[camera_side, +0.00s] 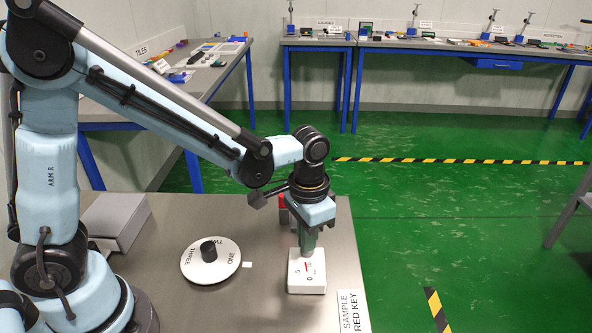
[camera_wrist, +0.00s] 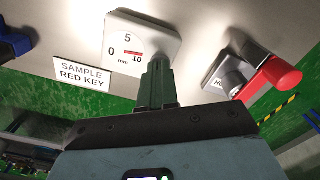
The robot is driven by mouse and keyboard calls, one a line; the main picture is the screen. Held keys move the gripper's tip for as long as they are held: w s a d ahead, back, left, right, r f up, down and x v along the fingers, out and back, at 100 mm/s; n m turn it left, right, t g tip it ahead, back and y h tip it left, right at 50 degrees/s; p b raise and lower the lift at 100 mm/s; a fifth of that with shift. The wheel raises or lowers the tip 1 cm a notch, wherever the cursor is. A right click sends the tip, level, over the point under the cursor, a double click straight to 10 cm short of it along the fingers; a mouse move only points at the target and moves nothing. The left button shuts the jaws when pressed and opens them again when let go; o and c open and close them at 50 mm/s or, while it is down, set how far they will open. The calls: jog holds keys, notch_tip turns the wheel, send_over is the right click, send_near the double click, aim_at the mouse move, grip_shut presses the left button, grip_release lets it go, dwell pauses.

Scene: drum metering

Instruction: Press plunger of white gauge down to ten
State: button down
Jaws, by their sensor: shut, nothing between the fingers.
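The white gauge (camera_side: 306,284) stands on the grey table under my gripper (camera_side: 307,246). In the wrist view the gauge (camera_wrist: 150,30) shows the numbers 0, 5 and 10, the letters mm, and a red pointer (camera_wrist: 134,52) lying close to the 10. My gripper's green fingers (camera_wrist: 158,70) are shut with nothing between them and point down at the gauge's near end. The plunger is hidden by the fingers, and I cannot tell whether they touch it.
A white dial (camera_side: 211,270) marked ONE, TWO and THREE with a black knob stands to the left. A grey device with a red handle (camera_wrist: 275,77) is beside the gauge. A SAMPLE RED KEY label (camera_side: 353,311) lies near the table edge. A grey box (camera_side: 118,222) is farther left.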

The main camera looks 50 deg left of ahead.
notch_tip(320, 180, up, 7)
dwell(1.3)
jog(key=s+a+r+n+t, duration=0.2)
jog(key=s+a+t, duration=0.4)
jog(key=a, duration=0.4)
jog(key=shift+s+r+n+t, duration=0.15)
jog(key=shift+r+n+t, duration=0.15)
jog(key=shift+n+t, duration=0.25)
jog(key=c, duration=1.8)
grip_release()
